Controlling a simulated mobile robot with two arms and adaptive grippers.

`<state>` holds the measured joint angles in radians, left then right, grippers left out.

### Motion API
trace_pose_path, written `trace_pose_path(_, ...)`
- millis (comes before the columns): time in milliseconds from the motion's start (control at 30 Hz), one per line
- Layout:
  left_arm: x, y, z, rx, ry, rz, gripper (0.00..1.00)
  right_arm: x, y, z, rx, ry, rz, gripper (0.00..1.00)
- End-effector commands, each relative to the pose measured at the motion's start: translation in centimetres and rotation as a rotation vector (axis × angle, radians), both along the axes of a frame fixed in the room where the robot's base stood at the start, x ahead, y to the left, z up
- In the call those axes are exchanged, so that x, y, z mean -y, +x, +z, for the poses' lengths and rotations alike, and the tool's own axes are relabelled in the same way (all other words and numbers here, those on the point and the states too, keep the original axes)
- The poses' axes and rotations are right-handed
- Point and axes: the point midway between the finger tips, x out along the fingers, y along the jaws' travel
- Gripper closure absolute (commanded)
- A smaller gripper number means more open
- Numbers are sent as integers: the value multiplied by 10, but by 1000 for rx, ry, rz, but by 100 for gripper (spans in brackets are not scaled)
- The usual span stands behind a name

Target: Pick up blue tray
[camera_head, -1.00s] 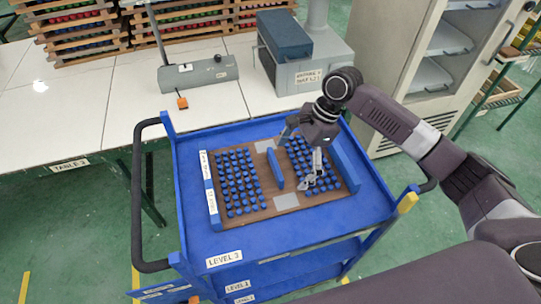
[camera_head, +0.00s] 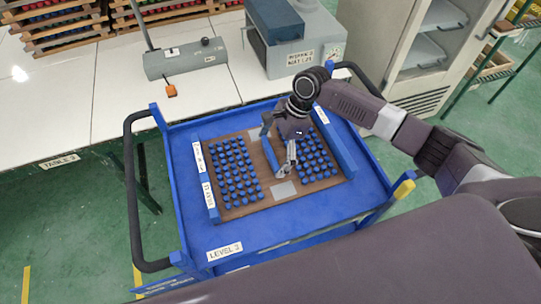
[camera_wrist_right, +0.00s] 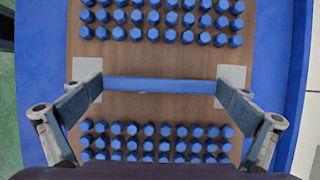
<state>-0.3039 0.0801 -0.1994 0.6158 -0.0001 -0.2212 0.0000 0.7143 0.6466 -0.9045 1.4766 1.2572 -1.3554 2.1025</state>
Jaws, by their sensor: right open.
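The blue tray (camera_head: 262,173) is a brown board with rows of blue pegs on both sides, blue walls along two edges and a blue bar handle (camera_wrist_right: 160,85) across its middle. It lies on the blue cart. My right gripper (camera_head: 279,150) is over the middle of the tray, wide open and empty. In the right wrist view my right gripper (camera_wrist_right: 158,97) has one finger near each end of the handle, over the pale grey patches. I cannot tell how high the fingertips are above the board. My left gripper is not in view.
The blue cart (camera_head: 247,238) has raised edges, corner posts and a black handle (camera_head: 131,190) at left. A white table (camera_head: 90,95) behind it bears a grey device (camera_head: 187,60) and a grey machine (camera_head: 300,45). A cabinet (camera_head: 390,45) stands at back right.

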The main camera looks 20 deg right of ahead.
Motion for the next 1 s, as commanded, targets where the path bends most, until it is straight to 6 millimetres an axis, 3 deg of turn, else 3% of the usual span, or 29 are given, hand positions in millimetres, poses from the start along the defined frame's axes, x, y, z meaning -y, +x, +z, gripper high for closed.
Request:
trace_pose_path(267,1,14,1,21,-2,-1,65,-1,0,-3,1,1,1,1)
trace_pose_path(833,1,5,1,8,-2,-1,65,-1,0,-2,1,1,0,64)
trace_pose_path(1000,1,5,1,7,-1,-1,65,-2,2,0,5,4,0,64)
